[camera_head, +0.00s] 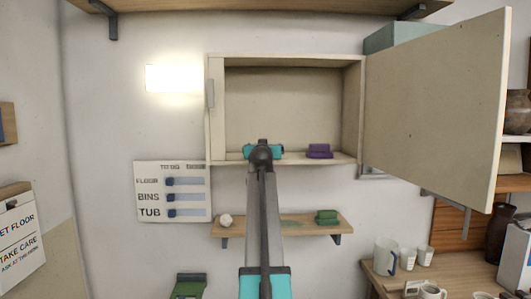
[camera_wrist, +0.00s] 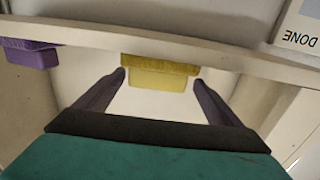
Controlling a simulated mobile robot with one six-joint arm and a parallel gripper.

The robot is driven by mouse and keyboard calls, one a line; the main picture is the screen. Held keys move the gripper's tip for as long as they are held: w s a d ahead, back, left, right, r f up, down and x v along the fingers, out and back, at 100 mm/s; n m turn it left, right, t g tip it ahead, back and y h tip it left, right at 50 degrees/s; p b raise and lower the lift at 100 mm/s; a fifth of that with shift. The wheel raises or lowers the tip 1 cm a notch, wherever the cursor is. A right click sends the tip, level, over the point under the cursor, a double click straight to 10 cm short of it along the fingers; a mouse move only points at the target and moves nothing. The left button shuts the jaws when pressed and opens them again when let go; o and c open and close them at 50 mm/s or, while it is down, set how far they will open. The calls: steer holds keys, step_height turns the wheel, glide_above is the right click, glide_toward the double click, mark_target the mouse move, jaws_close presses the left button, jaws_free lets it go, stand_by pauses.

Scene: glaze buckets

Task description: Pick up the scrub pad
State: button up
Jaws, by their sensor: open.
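A yellow two-layered pad (camera_wrist: 160,76) lies at the edge of a shelf board in the wrist view, between my gripper's fingertips and apart from both. The wrist picture appears upside down. My gripper (camera_wrist: 161,80) is open, one finger on each side of the yellow pad. In the head view my arm's end (camera_head: 263,152) is in front of the open wall cabinet's floor and hides the yellow pad. A similar purple pad (camera_head: 319,151) sits in the cabinet to the right; it also shows at the left in the wrist view (camera_wrist: 30,53).
The wall cabinet (camera_head: 215,110) has its door (camera_head: 440,105) swung open to the right. A lower shelf (camera_head: 338,224) holds a green pad (camera_head: 327,216) and a white ball (camera_head: 226,220). Mugs (camera_head: 385,256) stand on a bench at the lower right.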

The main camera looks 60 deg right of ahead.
stand_by(0.3)
steer(key=shift+p+x, duration=1.4)
steer(key=shift+x, duration=0.75)
steer(key=shift+w+d+f, duration=0.1)
steer(key=shift+d, duration=0.4)
steer(key=c, duration=1.2)
steer(key=shift+o, duration=0.2)
